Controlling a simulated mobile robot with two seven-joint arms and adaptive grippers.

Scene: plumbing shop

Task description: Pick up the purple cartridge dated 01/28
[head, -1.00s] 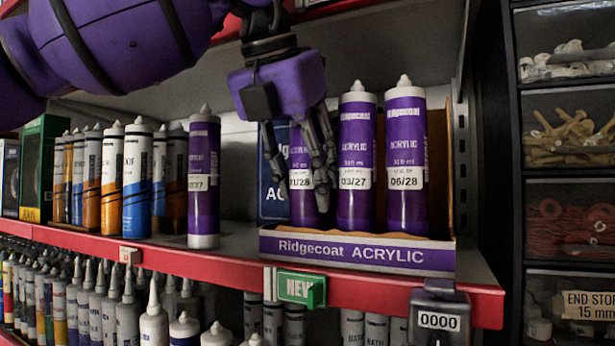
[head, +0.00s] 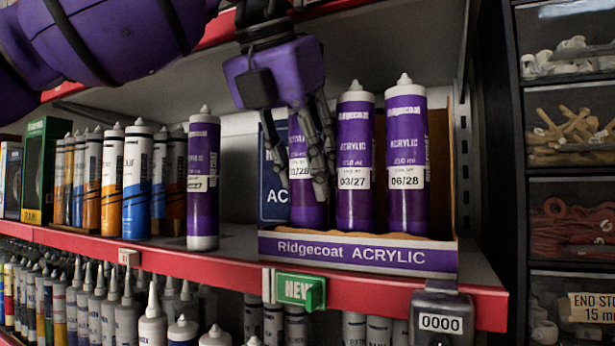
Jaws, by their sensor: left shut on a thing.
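The purple cartridge with a label ending in 1/28 (head: 308,215) stands upright at the left end of the Ridgecoat ACRYLIC box (head: 350,253). My left gripper (head: 316,178) comes down from above and is shut on this cartridge. Its fingers cover the cartridge's top and the start of its date. Beside it in the box stand a purple cartridge dated 03/27 (head: 354,205) and one dated 06/28 (head: 407,205). Another purple cartridge (head: 203,215), its date ending in 27, stands on the shelf outside the box to the left. My right gripper is not in view.
Orange and blue cartridges (head: 137,190) stand on the left of the red-edged shelf (head: 200,267). The shelf above limits room over the box. A drawer rack (head: 568,195) stands at right. A green NEW tag (head: 300,289) and a 0000 counter (head: 440,322) hang in front.

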